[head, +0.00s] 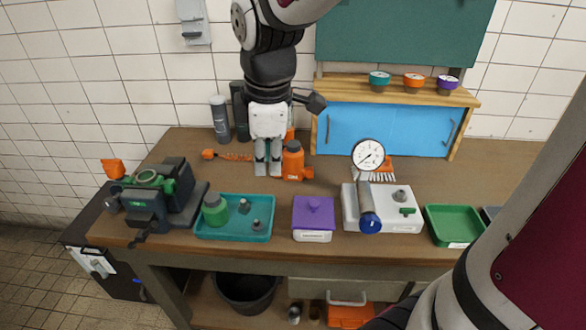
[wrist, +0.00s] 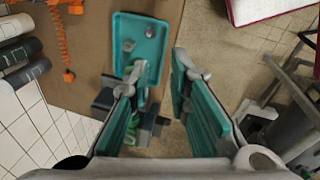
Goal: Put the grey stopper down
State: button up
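Two small grey pieces that look like stoppers sit in the teal tray (head: 205,233): one grey piece (head: 244,206) near the middle, another grey piece (head: 257,226) at the front right. I cannot tell which is the task's grey stopper. Both show in the wrist view, one at the right (wrist: 150,32) and one at the left (wrist: 129,45).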

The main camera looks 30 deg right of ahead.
jog(key=s+r+m+t, duration=0.1)
jog(key=s+r+m, duration=0.1)
jog(key=s+m, duration=0.4)
jog(key=s+r+m+t, duration=0.1)
jog(key=s+r+m, duration=0.2)
jog(key=s+m, duration=0.4)
jog(key=shift+s+a+t, duration=0.15)
jog(key=shift+s+t, duration=0.25)
jog(key=shift+s, duration=0.15)
jog(key=shift+r, duration=0.1)
